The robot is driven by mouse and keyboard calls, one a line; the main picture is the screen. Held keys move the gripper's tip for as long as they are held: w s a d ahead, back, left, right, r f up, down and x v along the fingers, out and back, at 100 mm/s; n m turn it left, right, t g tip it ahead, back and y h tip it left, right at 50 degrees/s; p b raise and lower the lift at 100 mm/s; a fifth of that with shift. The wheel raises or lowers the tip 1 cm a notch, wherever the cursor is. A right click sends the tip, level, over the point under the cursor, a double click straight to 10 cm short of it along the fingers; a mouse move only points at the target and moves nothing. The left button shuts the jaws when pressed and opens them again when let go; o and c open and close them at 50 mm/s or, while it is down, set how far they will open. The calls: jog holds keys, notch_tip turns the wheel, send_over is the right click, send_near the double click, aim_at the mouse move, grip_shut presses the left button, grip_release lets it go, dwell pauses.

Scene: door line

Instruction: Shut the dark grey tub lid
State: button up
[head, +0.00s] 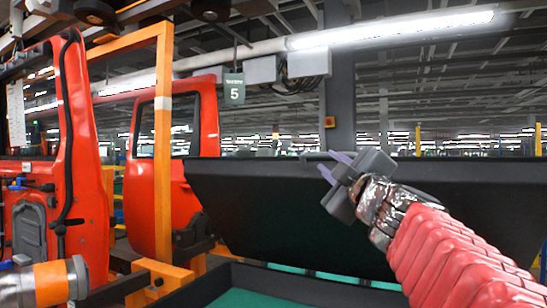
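The dark grey tub lid (260,205) stands raised at the back of the tub, a broad, nearly black panel across the middle and right. The tub (205,288) shows at the bottom, with a dark rim and a green inside. My gripper (328,162) is at the lid's upper edge, left of the lid's middle. My red-sleeved arm hides part of the lid's right side and the tub's right part.
Red vehicle doors (75,150) stand at the left, with an orange frame (163,150) beside them. A grey and orange cylindrical part (45,283) is at the lower left. A dark pillar (340,90) rises behind the lid.

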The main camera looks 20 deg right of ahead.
jog(key=s+d+r+n+g+y, duration=0.1)
jog(key=s+d+n+y, duration=0.2)
jog(key=n, duration=0.6)
jog(key=shift+s+d+r+g, duration=0.15)
jog(key=shift+s+d+g, duration=0.35)
jog(key=shift+d, duration=0.4)
